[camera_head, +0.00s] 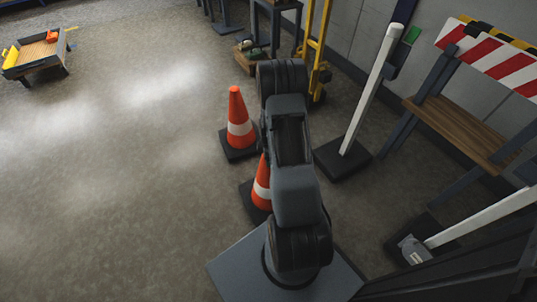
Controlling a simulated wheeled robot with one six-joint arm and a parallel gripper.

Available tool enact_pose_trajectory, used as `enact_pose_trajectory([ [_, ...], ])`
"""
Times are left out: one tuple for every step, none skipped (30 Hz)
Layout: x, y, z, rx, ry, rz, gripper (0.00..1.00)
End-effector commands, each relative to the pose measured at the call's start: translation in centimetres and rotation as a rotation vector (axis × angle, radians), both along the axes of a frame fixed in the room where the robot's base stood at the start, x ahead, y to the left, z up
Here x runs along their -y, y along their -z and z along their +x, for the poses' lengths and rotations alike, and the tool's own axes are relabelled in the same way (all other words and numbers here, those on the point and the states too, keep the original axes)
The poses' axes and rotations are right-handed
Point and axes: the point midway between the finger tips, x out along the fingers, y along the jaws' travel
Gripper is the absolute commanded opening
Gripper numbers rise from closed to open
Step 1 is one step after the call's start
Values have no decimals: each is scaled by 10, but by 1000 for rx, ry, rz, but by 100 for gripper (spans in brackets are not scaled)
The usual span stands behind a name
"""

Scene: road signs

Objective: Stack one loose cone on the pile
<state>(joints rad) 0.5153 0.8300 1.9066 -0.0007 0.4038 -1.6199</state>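An orange cone (238,118) with a white band stands upright on its dark square base on the floor, left of my arm. A second orange cone (263,188) with a white band stands nearer to me, and my arm hides its right side. Both look like single cones; I cannot tell whether either is a pile. The two stand apart. My gripper does not show; my arm's own links cover the middle of the view.
A white post (370,90) on a dark base and a striped barrier (492,55) with a wooden shelf (460,130) stand at right. A yellow frame (318,45) is behind my arm. A low cart (37,55) is far left. The left floor is clear.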

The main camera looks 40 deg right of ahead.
Motion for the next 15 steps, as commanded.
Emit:
enact_pose_trajectory([
  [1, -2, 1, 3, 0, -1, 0],
  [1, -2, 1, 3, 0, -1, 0],
  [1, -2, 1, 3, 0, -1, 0],
  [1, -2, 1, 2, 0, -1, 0],
  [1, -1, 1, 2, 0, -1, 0],
  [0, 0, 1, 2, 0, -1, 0],
  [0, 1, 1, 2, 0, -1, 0],
  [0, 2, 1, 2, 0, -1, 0],
  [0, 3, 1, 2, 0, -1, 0],
  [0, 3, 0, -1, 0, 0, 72],
  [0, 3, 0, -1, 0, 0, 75],
  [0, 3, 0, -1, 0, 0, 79],
  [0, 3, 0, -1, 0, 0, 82],
  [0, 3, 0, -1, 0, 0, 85],
  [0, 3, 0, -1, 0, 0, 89],
])
